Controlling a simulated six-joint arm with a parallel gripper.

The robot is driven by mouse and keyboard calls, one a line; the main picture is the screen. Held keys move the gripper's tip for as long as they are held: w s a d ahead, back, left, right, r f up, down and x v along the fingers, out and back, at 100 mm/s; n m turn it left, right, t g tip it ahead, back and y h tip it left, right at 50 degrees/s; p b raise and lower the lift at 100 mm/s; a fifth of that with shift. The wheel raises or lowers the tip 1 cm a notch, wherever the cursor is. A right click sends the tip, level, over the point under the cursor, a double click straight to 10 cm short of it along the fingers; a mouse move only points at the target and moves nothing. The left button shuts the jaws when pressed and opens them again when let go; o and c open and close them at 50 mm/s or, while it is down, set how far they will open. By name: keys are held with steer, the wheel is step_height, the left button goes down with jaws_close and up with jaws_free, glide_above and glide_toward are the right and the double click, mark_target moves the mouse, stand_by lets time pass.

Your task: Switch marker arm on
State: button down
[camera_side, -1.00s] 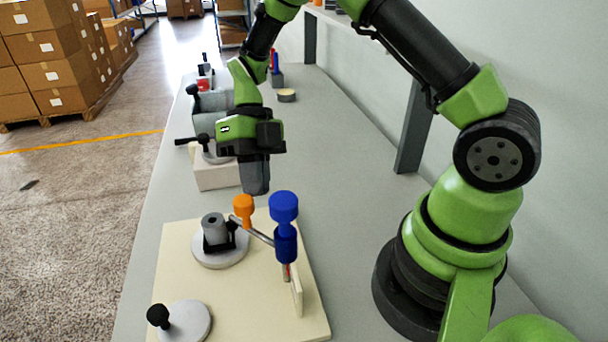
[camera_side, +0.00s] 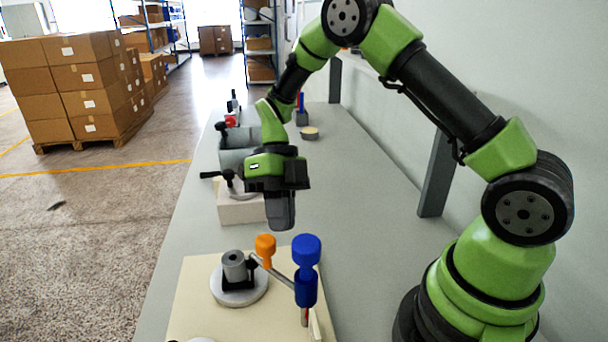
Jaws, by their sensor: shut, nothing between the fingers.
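A thin grey arm (camera_side: 280,278) runs from an orange knob (camera_side: 265,250) to a post with a blue cap and blue collar (camera_side: 306,270). This is probably the marker arm. It slopes down to the right from the orange knob. A grey spindle (camera_side: 235,266) stands in a black holder on a pale round disc (camera_side: 240,292), left of the orange knob. My gripper (camera_side: 281,224) is shut and empty, pointing down. In the picture its tip is just above and between the orange knob and the blue cap. It appears apart from both, but the depth is hard to judge.
These parts stand on a cream board (camera_side: 195,300) on a long grey bench (camera_side: 370,190). Behind my gripper are a pale block (camera_side: 240,210) with a black handle (camera_side: 211,175) and a grey machine (camera_side: 237,150). A small round tin (camera_side: 309,133) lies farther back. The bench right of my gripper is clear.

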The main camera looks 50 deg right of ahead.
steer(key=d+v, duration=0.2)
steer(key=v, duration=0.9)
steer(key=shift+s+f, duration=0.3)
steer(key=shift+f, duration=0.05)
